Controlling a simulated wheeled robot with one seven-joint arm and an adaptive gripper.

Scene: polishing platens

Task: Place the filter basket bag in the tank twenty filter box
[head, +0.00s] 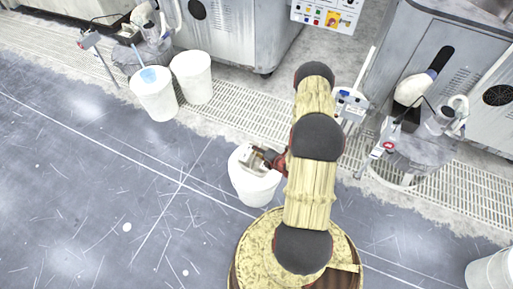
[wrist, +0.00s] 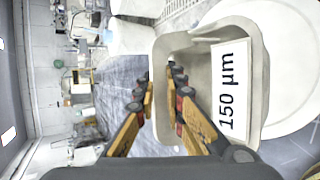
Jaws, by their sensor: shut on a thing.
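The filter basket bag (wrist: 255,105) is a beige, rounded open container with a white "150 µm" label. It fills the right of the wrist view. One finger of my gripper (wrist: 162,78) is inside its opening and the other is outside, so the gripper is shut on its wall. In the head view my gripper (head: 268,160) is over a white bucket (head: 254,186), and the bag is small and partly hidden there. I cannot tell whether it touches the bucket. No tank number is legible, so I cannot tell which box is tank twenty's.
Two white buckets (head: 154,95) stand at the upper left, one with something blue on top. Grey machines line the back behind a floor grating (head: 240,112). Filter equipment (head: 410,150) stands at the right. Another white bucket (head: 490,270) is at lower right. The left floor is clear.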

